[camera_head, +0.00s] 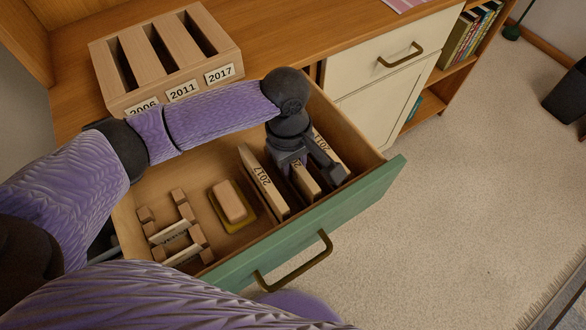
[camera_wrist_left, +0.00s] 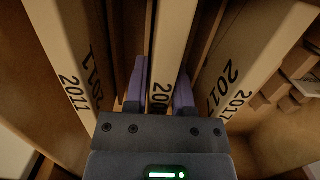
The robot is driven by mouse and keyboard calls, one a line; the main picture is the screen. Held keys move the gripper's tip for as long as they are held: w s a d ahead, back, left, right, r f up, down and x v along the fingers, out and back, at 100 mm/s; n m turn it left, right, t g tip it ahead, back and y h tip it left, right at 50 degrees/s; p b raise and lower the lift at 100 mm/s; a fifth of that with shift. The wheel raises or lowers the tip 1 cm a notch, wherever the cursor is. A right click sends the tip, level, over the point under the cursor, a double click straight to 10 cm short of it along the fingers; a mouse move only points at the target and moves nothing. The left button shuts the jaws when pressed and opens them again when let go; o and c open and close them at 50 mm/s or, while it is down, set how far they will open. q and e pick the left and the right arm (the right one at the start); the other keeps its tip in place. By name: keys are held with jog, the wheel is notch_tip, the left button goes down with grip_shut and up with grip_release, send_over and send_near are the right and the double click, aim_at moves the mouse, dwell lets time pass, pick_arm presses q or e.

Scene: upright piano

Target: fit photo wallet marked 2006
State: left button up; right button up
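The photo wallet marked 2006 (camera_head: 306,183) stands on edge in the open drawer, between two similar wallets. In the wrist view its top edge (camera_wrist_left: 172,45) shows "200", the rest hidden by my gripper. My left gripper (camera_head: 308,168) points down into the drawer. In the wrist view its purple fingers (camera_wrist_left: 160,90) lie along both sides of this wallet and appear to touch it. A wooden rack (camera_head: 118,100) on the desk has three empty-looking slots labelled 2006 (camera_head: 143,107), 2011 (camera_head: 182,91) and 2017 (camera_head: 219,74). My right gripper is out of view.
Wallet 2017 (camera_head: 264,181) and wallet 2011 (camera_head: 330,152) stand close on either side. The drawer also holds a block on a yellow base (camera_head: 231,202) and a small wooden stand (camera_head: 173,228). The green drawer front (camera_head: 376,187) sticks out. My left forearm crosses before the rack.

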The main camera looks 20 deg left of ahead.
pick_arm(q)
grip_shut()
